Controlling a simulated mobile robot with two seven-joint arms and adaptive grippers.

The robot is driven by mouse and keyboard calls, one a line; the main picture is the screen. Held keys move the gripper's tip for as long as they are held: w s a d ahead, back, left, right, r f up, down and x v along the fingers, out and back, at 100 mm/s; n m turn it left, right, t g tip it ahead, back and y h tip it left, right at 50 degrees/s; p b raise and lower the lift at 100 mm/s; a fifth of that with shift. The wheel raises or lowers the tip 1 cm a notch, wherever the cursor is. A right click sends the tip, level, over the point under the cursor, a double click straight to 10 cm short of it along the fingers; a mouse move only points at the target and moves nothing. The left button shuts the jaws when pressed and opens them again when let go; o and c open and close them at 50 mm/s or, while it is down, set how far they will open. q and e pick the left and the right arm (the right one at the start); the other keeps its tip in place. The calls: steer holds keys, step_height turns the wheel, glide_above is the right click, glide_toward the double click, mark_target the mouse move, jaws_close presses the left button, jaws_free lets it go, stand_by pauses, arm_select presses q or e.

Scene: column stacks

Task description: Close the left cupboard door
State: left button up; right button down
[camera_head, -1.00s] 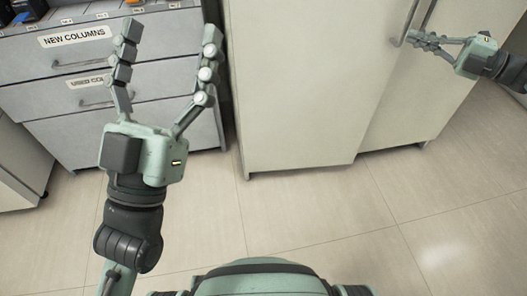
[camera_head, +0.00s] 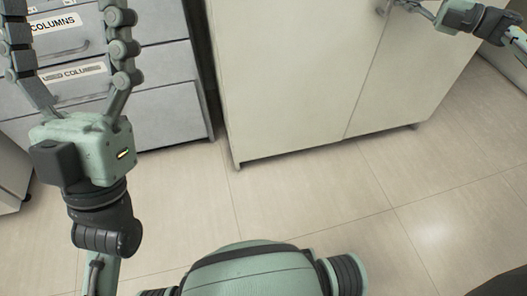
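The left cupboard door (camera_head: 285,80) is a pale cream panel in the upper middle. Its lower edge runs nearly in line with that of the right cupboard door (camera_head: 415,75), with only a thin seam between them. The handles are hidden or out of frame. My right gripper (camera_head: 384,8) is at the top edge, its fingertips by the seam between the doors. Whether its fingers are open or shut, or touch the door, I cannot tell. My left gripper (camera_head: 65,12) is open and empty, its fingers wide apart in front of the drawers at upper left.
A grey drawer unit (camera_head: 165,75) with column labels stands left of the cupboard, behind my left gripper. The tiled floor (camera_head: 300,205) in front of the cupboard is clear. My own body shows at the bottom.

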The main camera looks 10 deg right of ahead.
steer(key=v, duration=1.2)
